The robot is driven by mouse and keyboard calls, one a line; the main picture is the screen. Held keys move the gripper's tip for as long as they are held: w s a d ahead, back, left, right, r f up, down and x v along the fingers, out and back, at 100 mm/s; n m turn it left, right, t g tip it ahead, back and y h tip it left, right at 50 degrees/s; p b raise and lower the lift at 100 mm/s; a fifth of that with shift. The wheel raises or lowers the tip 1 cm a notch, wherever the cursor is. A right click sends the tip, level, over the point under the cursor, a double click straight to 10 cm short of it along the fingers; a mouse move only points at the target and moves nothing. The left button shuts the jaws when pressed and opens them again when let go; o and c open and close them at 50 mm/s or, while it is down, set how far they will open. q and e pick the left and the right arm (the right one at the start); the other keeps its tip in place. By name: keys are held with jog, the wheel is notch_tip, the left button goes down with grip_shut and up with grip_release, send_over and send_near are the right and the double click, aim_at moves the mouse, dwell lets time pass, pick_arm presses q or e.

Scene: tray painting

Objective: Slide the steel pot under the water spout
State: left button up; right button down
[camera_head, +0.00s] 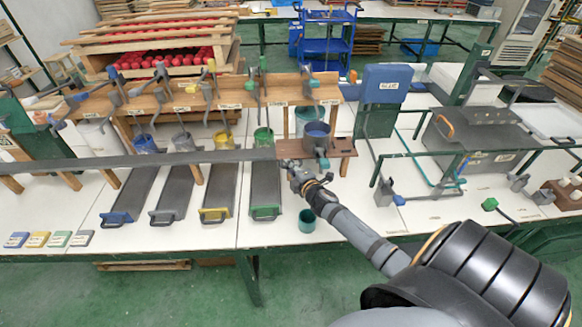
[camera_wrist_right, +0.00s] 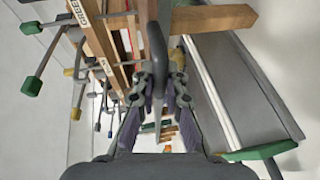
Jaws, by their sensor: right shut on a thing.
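The steel pot (camera_head: 317,143) stands upright on a brown board (camera_head: 342,148), right of the row of spouts. It has a blue inside, and its handle points towards my right arm. My right gripper (camera_head: 298,172) is at the pot's front side. In the right wrist view my gripper (camera_wrist_right: 160,84) has its fingers close around a dark curved piece, which appears to be the pot's handle (camera_wrist_right: 157,45). The pot's body is mostly out of that view. A blue box with a label (camera_head: 388,83) stands right of the pot. Which outlet is the water spout is unclear. My left gripper is not seen.
Coloured pots stand under the wooden spout rack (camera_head: 190,98). Grey trays, one with a green handle (camera_head: 265,212), lie in front. A long dark rail (camera_head: 130,160) runs left of the board. A teal cup (camera_head: 306,220) stands near the table's front edge. Green piping (camera_head: 415,165) is at right.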

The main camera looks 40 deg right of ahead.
jog(key=shift+s+d+f, duration=0.1)
jog(key=shift+d+f, duration=0.05)
jog(key=c, duration=1.4)
grip_release()
jog(key=shift+s+d, duration=0.15)
jog(key=shift+d, duration=0.05)
jog(key=shift+a, duration=0.1)
jog(key=shift+s, duration=0.1)
jog(key=v, duration=1.1)
jog(key=shift+s+a, duration=0.1)
jog(key=shift+s, duration=0.25)
